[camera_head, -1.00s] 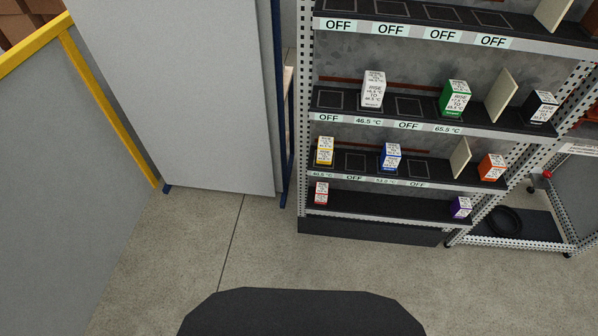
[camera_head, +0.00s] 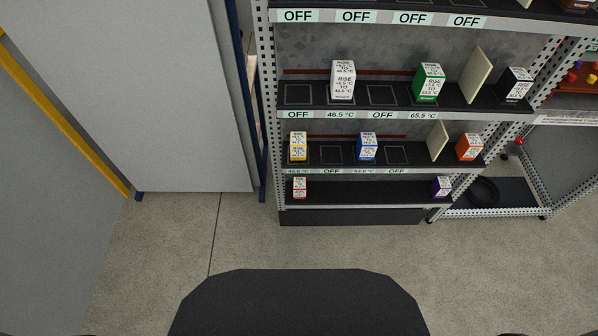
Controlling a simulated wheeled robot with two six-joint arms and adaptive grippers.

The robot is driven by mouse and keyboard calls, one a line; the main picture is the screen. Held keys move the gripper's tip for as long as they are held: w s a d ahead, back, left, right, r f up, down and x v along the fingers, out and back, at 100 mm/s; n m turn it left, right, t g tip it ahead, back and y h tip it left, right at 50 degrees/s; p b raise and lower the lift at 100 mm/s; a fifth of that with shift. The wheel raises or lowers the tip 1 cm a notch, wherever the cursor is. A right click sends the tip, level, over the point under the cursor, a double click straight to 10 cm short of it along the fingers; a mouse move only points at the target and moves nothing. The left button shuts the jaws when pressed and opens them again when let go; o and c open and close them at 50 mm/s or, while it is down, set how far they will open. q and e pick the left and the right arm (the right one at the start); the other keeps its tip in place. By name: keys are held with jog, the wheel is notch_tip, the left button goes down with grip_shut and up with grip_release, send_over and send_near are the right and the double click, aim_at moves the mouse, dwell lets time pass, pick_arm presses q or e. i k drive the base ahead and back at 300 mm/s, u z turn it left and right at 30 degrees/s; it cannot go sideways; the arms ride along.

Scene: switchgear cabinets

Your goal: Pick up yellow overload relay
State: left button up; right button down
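The yellow overload relay (camera_head: 299,147) is a small box with yellow edges and a white printed label. It stands upright at the left end of the second shelf from the bottom (camera_head: 375,173) of the rack. A small display strip runs along the shelf edge below it. Neither of my grippers can be made out in the head view, so nothing shows a grip on the relay.
Other relays stand on the shelves: white (camera_head: 343,81), green (camera_head: 429,83), black (camera_head: 515,84), blue (camera_head: 366,147), orange (camera_head: 469,147), red (camera_head: 300,188) and purple (camera_head: 442,186). A grey cabinet (camera_head: 160,100) stands left of the rack. Floor (camera_head: 240,240) before the rack is clear.

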aim_at(298, 145)
jog(key=k, duration=1.2)
jog(key=z, duration=1)
jog(key=i, duration=1.4)
jog(key=u, duration=0.35)
